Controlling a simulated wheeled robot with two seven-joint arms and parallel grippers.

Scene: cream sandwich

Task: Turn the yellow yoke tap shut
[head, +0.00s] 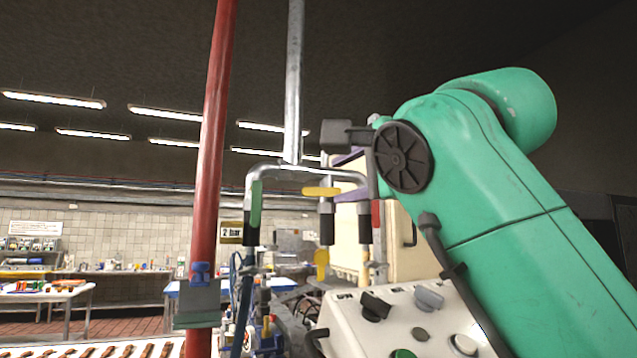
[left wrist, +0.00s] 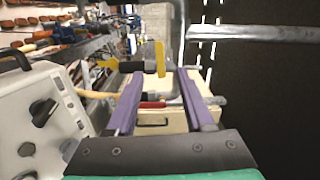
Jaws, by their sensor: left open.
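The yellow yoke tap (head: 320,191) sits on the middle leg of a grey pipe yoke (head: 290,172). Its lever lies level in the head view, across that vertical leg. My left gripper (head: 335,178) is right beside it, its purple fingers spread above and below the lever's level. In the left wrist view the fingers (left wrist: 160,73) are open, and the yellow lever (left wrist: 160,58) shows in the gap, near the tips. I cannot tell whether they touch. My right gripper is not in view.
A green lever (head: 255,207) and a red lever (head: 376,214) hang along the yoke's outer legs. A red pipe (head: 209,150) stands left. A white control panel (head: 440,318) with knobs is underneath my arm.

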